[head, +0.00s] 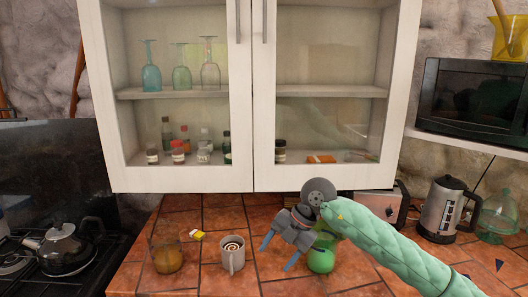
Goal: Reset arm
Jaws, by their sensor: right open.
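My right gripper (281,251) is in the head view, above the tiled counter. Its arm comes in from the right in a green padded sleeve. The two blue-grey fingers are spread apart and point down to the left, with nothing between them. A white mug (232,257) with a dark swirl inside stands just left of the gripper. A green object (321,260) stands behind and below the gripper, partly covered by it. My left gripper is not in view.
The counter (205,218) holds a glass with an orange-brown content (167,260), a small yellow item (197,235), a toaster (378,204) and a kettle (441,209). A closed glass-door cabinet (180,115) hangs above. A stove kettle (66,249) is at left, a microwave (470,98) at right.

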